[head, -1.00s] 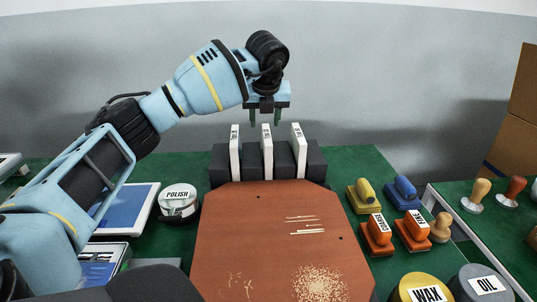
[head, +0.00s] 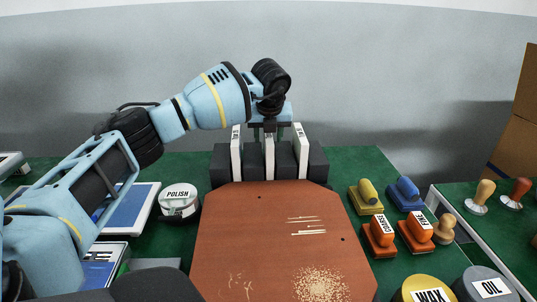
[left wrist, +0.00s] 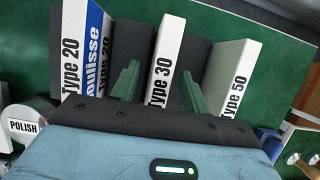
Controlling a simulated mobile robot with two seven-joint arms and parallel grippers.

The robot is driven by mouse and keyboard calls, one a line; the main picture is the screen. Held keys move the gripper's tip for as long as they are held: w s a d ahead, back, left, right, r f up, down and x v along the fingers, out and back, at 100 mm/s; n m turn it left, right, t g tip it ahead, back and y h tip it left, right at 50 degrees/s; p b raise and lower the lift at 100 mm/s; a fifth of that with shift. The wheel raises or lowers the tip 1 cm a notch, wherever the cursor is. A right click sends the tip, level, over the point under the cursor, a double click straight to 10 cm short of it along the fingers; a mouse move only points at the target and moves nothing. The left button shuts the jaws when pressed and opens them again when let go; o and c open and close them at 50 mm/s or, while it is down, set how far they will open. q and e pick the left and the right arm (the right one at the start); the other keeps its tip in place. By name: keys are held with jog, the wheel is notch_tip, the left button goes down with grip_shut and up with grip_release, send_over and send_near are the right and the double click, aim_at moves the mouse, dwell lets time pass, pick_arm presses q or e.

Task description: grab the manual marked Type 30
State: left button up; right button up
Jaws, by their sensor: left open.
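The white manual marked Type 30 (left wrist: 164,62) stands upright in the middle slot of a dark rack (head: 318,163). In the head view it is the middle one of three white manuals (head: 269,158). My left gripper (head: 270,135) is open above the rack, pointing down. In the left wrist view its two green fingers (left wrist: 158,90) are on either side of the Type 30 manual, with a visible gap on each side. My right gripper is not in view.
Manuals marked Type 20 (left wrist: 75,50) and Type 50 (left wrist: 238,75) stand on either side. In front lies a brown board (head: 265,230). A polish tin (head: 178,198) is to the left; orange brushes (head: 379,238) and wax (head: 428,290) and oil (head: 487,285) tins are to the right.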

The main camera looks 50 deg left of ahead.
pick_arm(q)
jog(key=shift+f, duration=0.2)
dwell(0.6)
grip_shut()
